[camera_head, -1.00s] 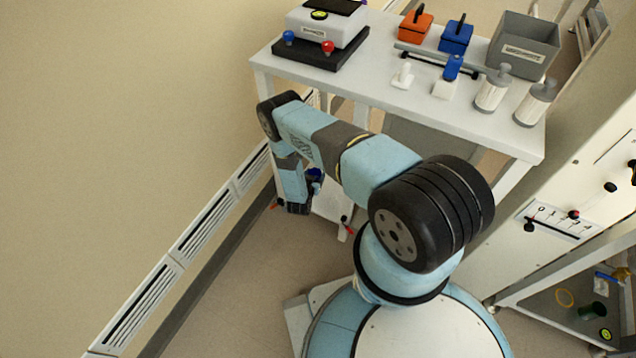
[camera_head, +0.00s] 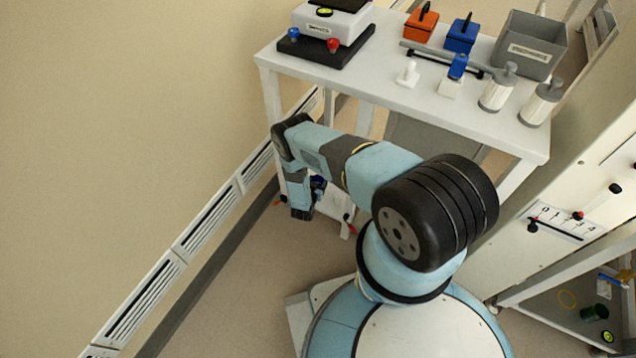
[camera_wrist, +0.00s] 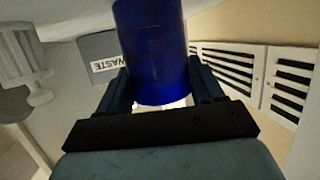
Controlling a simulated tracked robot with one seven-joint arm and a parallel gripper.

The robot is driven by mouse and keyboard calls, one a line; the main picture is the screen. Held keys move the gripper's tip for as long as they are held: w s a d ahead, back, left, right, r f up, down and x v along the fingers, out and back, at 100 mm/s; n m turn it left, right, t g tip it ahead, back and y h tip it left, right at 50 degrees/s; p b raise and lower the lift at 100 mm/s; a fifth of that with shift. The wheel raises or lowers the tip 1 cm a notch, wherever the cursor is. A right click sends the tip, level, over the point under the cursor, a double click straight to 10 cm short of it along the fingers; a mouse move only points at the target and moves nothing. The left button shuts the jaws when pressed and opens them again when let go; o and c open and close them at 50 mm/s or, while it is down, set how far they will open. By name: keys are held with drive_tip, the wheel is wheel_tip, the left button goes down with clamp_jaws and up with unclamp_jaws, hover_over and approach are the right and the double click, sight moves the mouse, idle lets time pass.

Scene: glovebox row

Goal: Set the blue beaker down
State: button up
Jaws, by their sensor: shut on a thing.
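The blue beaker (camera_wrist: 152,50) stands out large in the wrist view, between the two dark fingers of my gripper (camera_wrist: 155,92). My gripper is shut on it. In the head view my arm reaches down at the left, beside the white bench, and mostly hides the gripper. Only a small bit of the blue beaker (camera_head: 318,182) shows there next to my wrist. What lies directly under the beaker cannot be made out.
A grey bin labelled WASTE (camera_wrist: 100,58) is behind the beaker. The white bench (camera_head: 400,97) holds a scale (camera_head: 328,30), an orange box (camera_head: 420,24), a blue box (camera_head: 461,38), a grey bin (camera_head: 530,45) and bottles (camera_head: 498,88). Wall vents (camera_head: 205,222) run along the left.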

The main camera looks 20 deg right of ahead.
drive_tip(key=o, duration=1.1)
drive_tip(key=v, duration=1.2)
